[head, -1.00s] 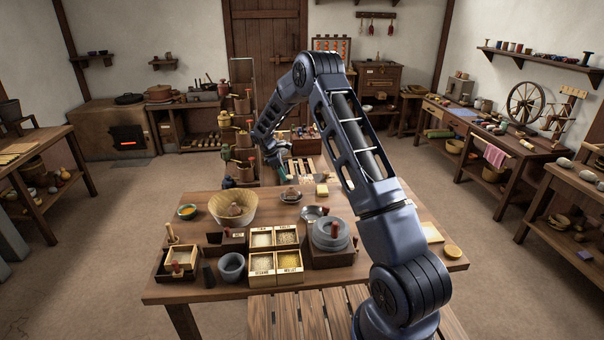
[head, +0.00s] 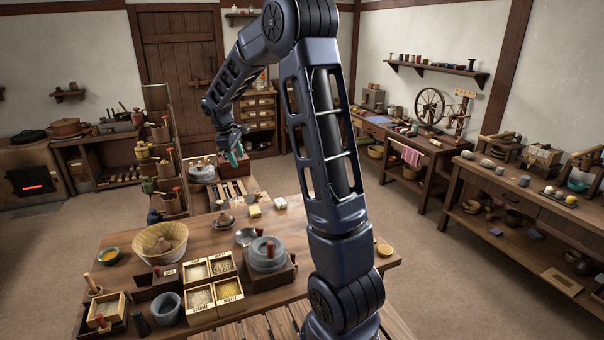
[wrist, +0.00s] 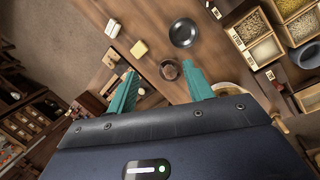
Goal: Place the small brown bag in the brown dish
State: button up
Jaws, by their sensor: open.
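My gripper (head: 235,160) hangs open and empty above the far end of the table; its teal fingers show apart in the wrist view (wrist: 160,82). A small round brown dish (head: 223,223) stands on the table below and nearer than the gripper. It also shows in the wrist view (wrist: 170,69), beyond the fingertips and between their lines. A darker brown lump shows on it, too small to identify. Another brown lump, possibly the small brown bag (head: 165,245), lies in the pale woven bowl (head: 150,247). I cannot tell for certain which one is the bag.
A grey metal dish (head: 246,237), a yellow block (head: 254,211) and a pale block (head: 280,203) stand near the brown dish. The grain boxes (head: 212,284), a stone quern (head: 267,258) and a grey mortar (head: 167,307) crowd the front. A tall rack (head: 165,150) stands left of the gripper.

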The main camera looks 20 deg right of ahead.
jog(key=s+d+r+m, duration=0.3)
jog(key=s+d+r, duration=0.1)
jog(key=s+r, duration=0.4)
jog(key=s+d+m+t+y, duration=0.1)
jog(key=s+d+m, duration=0.2)
jog(key=s, duration=1.2)
jog(key=s+d+m+t+y, duration=0.1)
jog(key=s+m, duration=0.4)
jog(key=s, duration=0.9)
jog(key=d+t, duration=0.1)
jog(key=d, duration=0.1)
jog(key=shift+s+d+r+t+y, duration=0.2)
jog(key=shift+s+d+t+y, duration=0.1)
jog(key=shift+s+y, duration=0.1)
